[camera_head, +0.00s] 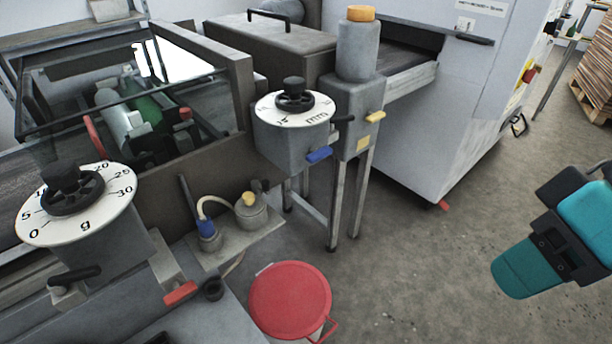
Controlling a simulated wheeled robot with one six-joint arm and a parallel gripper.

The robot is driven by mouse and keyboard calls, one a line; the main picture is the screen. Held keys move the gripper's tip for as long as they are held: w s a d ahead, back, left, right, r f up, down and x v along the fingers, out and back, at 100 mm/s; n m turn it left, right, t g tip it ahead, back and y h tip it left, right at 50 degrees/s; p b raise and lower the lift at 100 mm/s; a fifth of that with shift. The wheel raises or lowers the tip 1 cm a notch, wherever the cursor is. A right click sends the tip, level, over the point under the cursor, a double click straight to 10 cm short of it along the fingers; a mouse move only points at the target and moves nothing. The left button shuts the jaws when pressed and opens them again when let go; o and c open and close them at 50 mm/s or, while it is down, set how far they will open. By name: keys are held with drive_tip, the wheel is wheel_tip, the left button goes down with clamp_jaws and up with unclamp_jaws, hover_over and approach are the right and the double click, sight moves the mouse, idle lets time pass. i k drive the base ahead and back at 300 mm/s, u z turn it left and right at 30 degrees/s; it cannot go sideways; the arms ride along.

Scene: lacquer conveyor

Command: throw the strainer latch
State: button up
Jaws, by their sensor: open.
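No part carries a readable strainer label, so I cannot tell which one is the strainer latch. A small yellow lever (376,117) sticks out of a grey box below a grey cylinder with an orange cap (359,50). A blue lever (319,155) sits under the mm dial (296,108). A red lever (180,293) sits low beside the g dial (76,203). A small grey pot with a yellow knob (250,205) stands on a ledge. My teal and black gripper (556,243) is at the right edge, open, over the floor and far from the levers.
A red-lidded bucket (290,300) stands on the floor in front of the machine. A blue-collared cup (208,236) with a pale hose is beside the pot. A large white cabinet (450,110) stands behind. The grey floor (420,265) between machine and gripper is clear.

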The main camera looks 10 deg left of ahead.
sight(265, 186)
drive_tip(key=z, duration=0.3)
drive_tip(key=i, duration=0.35)
drive_tip(key=u, duration=1)
